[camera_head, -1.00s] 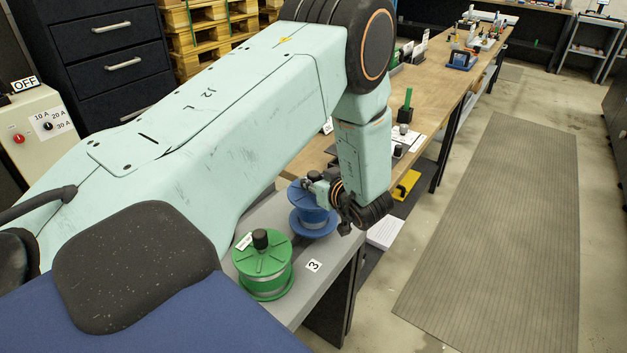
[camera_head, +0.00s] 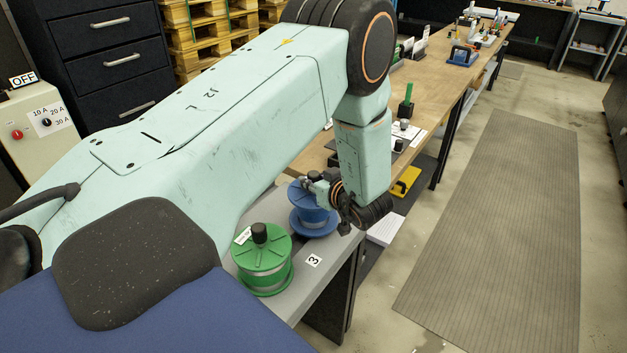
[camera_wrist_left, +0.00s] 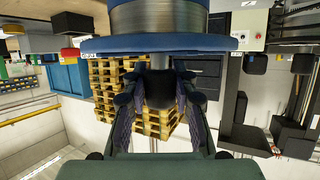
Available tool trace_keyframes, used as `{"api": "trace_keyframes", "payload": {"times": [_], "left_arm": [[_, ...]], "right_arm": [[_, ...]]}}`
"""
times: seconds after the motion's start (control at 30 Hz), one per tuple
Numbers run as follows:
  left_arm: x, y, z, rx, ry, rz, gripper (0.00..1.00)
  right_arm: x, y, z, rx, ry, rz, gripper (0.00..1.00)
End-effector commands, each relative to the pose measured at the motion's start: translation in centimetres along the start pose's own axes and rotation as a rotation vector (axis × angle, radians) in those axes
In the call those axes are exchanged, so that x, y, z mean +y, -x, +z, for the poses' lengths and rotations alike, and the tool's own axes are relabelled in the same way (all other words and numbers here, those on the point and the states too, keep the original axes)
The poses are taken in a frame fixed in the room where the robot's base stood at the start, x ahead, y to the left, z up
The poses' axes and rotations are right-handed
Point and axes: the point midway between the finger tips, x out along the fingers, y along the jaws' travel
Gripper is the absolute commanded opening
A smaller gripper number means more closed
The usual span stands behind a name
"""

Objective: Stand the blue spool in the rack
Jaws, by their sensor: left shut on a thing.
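The blue spool (camera_head: 313,221) stands upright on the grey table in the head view, behind the green spool. My left gripper (camera_head: 313,178) is at the top of the blue spool, shut on its dark knob. In the left wrist view the blue spool's flange (camera_wrist_left: 160,45) fills the top of the picture, and the fingers of my left gripper (camera_wrist_left: 160,92) close around the dark knob below it. My arm hides part of the spool's surroundings. The rack cannot be made out in these frames. My right gripper is not in view.
A green spool (camera_head: 262,262) with a black knob stands close in front of the blue one. The grey table (camera_head: 292,297) carries a label with a 3. A long wooden bench (camera_head: 430,85) with several items stands behind. A grey floor mat (camera_head: 500,230) lies at right.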

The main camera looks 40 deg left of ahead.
Motion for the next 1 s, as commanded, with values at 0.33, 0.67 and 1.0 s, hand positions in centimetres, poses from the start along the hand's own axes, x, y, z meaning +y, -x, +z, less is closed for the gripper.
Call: {"api": "trace_keyframes", "payload": {"times": [0.33,0.67,1.0], "left_arm": [[0.2,-0.2,0.3,0.007,0.004,0.002,0.0],[0.2,-0.5,0.9,0.007,0.004,0.002,0.0],[0.1,-0.5,1.1,0.005,0.003,0.002,0.41]], "right_arm": [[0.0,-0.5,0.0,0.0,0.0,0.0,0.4],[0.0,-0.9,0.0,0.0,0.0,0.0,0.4],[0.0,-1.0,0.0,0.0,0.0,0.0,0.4]]}}
